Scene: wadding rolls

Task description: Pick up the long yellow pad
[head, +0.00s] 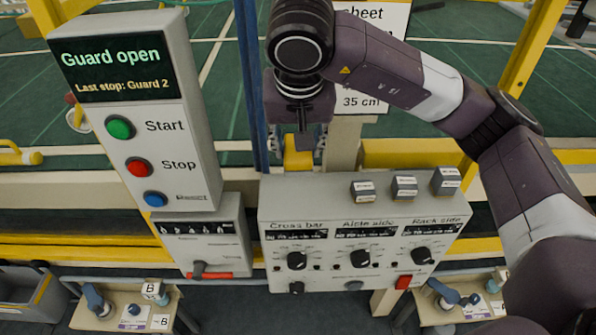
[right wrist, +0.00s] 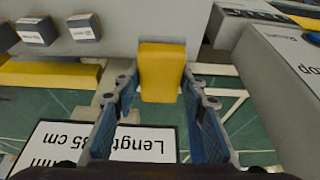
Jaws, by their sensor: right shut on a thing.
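A yellow pad (head: 298,157) shows behind the top edge of the grey control box, below my right gripper (head: 299,146). In the right wrist view the yellow pad (right wrist: 162,72) sits between the tips of my right gripper (right wrist: 161,84), which is shut on it. Most of the pad's length is hidden in the head view, and I cannot tell whether it rests on the box. My left gripper is not in view.
The grey control box (head: 350,205) has knobs and three small labelled blocks (head: 404,187) on top. A tall "Guard open" panel (head: 133,150) stands at the left. Yellow rails and a green floor lie behind. A length sign (head: 362,100) stands behind my right arm.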

